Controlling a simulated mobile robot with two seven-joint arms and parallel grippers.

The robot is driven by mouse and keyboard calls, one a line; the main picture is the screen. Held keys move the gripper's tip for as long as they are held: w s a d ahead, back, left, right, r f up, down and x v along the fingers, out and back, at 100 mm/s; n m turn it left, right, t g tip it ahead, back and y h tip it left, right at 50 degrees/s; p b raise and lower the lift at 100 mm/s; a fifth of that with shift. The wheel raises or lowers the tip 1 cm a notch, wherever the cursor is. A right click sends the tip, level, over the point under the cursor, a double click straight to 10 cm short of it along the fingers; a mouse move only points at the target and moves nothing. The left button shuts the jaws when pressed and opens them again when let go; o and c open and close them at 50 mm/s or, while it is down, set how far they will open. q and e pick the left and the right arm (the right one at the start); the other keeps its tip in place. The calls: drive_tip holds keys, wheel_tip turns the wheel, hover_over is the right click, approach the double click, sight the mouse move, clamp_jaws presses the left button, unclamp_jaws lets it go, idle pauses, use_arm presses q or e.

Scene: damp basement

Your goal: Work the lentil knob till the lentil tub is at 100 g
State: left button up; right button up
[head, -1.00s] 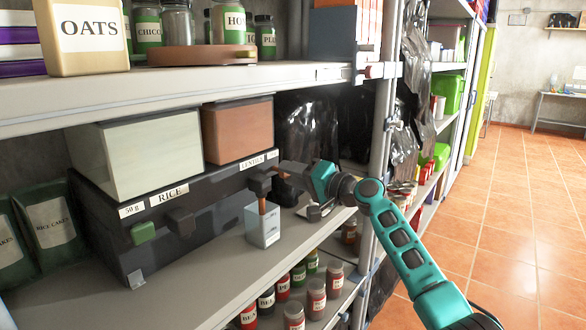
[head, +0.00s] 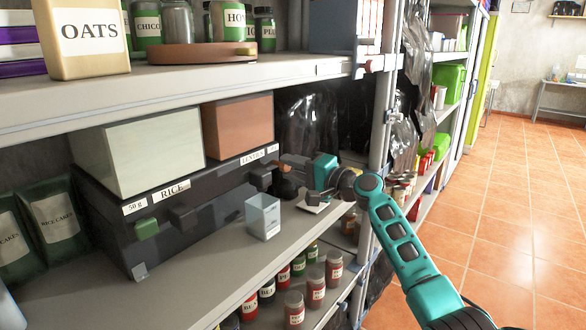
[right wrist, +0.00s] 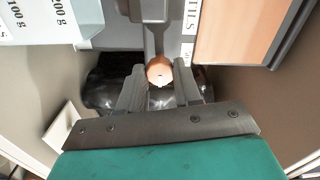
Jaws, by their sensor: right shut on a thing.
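The lentil knob (head: 262,177) is on the dark dispenser's front, under the label that starts with LENTIL. My right gripper (head: 282,165) is shut on it; in the right wrist view a round orange-brown part (right wrist: 160,70) sits between its fingertips (right wrist: 161,84). The clear lentil tub (head: 263,218) stands upright on the shelf just below the knob. Its 100 g and 200 g marks show on the tub's side in the right wrist view (right wrist: 60,12). No stream falls into it now; I cannot tell its fill level. My left gripper is not in view.
The dispenser (head: 120,235) carries a pale rice bin (head: 150,155) and an orange-brown lentil bin (head: 238,132). A shelf post (head: 375,150) stands close to my right arm.

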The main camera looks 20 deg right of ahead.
drive_tip(key=o, duration=1)
drive_tip(key=shift+o, duration=0.2)
drive_tip(key=b+v, duration=0.1)
drive_tip(key=v, duration=1.2)
drive_tip(key=s+a+f+n+g+h, duration=0.1)
drive_tip(key=s+a+f+h, duration=0.15)
drive_tip(key=f, duration=0.55)
drive_tip(key=s+a+f+n+g+h, duration=0.1)
drive_tip(key=s+a+f+n, duration=0.15)
drive_tip(key=f, duration=0.45)
drive_tip(key=s+a+f+n+g+h, duration=0.1)
drive_tip(key=s+f, duration=0.2)
drive_tip(key=f, duration=0.5)
drive_tip(key=s+a+f+n+g+h, duration=0.1)
drive_tip(key=s+a+f+n, duration=0.3)
drive_tip(key=s, duration=0.5)
drive_tip(key=s+a+f+n+h, duration=0.1)
drive_tip(key=s+a+f+n, duration=0.3)
drive_tip(key=s+f, duration=0.3)
drive_tip(key=shift+s+a+g, duration=0.4)
drive_tip(key=shift+s+a, duration=0.5)
drive_tip(key=shift+s, duration=0.2)
